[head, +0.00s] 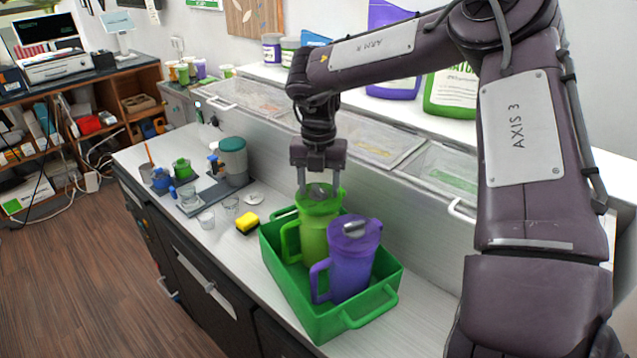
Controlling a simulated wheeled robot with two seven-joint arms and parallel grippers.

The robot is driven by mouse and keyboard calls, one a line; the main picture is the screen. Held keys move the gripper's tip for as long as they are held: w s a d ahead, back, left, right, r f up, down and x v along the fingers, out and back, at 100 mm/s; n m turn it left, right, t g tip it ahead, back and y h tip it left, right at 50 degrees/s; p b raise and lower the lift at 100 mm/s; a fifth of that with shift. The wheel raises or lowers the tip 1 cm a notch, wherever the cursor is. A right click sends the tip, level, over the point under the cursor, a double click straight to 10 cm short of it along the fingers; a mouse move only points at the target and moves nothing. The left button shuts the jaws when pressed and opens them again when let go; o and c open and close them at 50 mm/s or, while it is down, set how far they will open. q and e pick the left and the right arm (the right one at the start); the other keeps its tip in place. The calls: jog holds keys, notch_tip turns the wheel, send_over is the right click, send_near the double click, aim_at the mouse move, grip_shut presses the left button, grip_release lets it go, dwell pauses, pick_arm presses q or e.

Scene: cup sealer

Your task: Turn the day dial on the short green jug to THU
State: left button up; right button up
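The green jug (314,238) stands upright in the green tray (318,322), at its back left, with its handle toward the left. A grey piece shows on top of its lid; day markings are too small to read. My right gripper (319,188) points straight down over the lid. Its two fingers are apart, one on each side of the grey piece, and look open. I cannot tell whether they touch the lid. A purple jug (351,265) stands in the same tray, in front and to the right of the green jug. My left gripper is out of view.
Clear-lidded bins (368,143) run behind. My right arm fills the right side.

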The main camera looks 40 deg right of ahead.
aim_at(318, 188)
jog(key=shift+o, duration=0.4)
jog(key=shift+r, duration=0.15)
jog(key=shift+w+r, duration=0.1)
jog(key=shift+r, duration=0.2)
notch_tip(318, 188, up, 6)
jog(key=shift+f+b, duration=0.2)
jog(key=shift+b, duration=0.5)
jog(key=shift+r, duration=0.7)
jog(key=shift+d, duration=0.1)
